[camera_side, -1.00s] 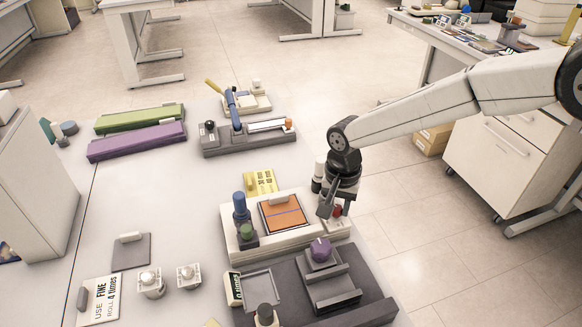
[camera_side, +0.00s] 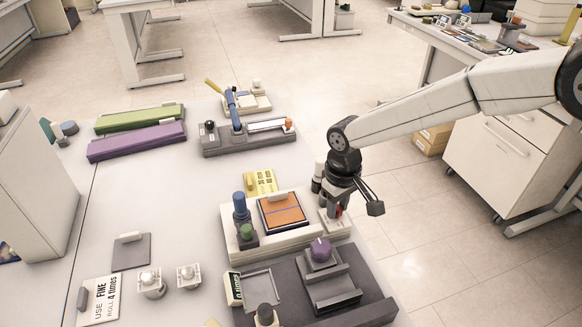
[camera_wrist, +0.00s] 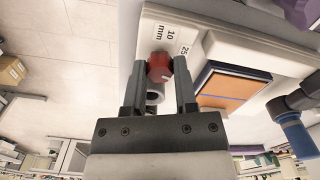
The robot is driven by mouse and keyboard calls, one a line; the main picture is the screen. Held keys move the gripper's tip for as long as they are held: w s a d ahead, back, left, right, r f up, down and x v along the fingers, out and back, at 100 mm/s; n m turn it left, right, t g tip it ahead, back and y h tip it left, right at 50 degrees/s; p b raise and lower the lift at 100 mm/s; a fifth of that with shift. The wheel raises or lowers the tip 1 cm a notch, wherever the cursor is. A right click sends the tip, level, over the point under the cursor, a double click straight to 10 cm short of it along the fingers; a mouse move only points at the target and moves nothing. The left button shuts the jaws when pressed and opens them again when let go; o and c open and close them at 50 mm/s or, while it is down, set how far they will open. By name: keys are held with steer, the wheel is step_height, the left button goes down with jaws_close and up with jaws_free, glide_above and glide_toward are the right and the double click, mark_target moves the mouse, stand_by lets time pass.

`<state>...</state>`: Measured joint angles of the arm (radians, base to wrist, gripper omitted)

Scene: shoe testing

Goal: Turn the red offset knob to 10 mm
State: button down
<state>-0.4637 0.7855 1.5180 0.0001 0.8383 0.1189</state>
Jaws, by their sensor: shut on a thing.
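The red offset knob (camera_wrist: 160,66) sits between the two fingers of my gripper (camera_wrist: 161,75) in the wrist view, and the gripper is shut on it. A "10 mm" label (camera_wrist: 167,31) is on the pale base beyond the knob, and a partly cut-off "25" label (camera_wrist: 185,50) is to its right. I cannot tell exactly where the knob points. In the side view, my gripper (camera_side: 333,209) reaches down at the right end of the pale device (camera_side: 300,237), and only a little red of the knob (camera_side: 339,211) shows.
An orange pad (camera_side: 283,211) lies on the device left of my gripper. A purple knob (camera_side: 320,250) on a grey fixture is close in front. Open floor lies right of the table.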

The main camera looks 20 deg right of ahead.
steer(key=n, duration=0.5)
steer(key=shift+r+n, duration=0.1)
steer(key=shift+n, duration=0.2)
steer(key=n, duration=1)
steer(key=shift+n, duration=2.6)
steer(key=shift+c, duration=2)
jaws_free()
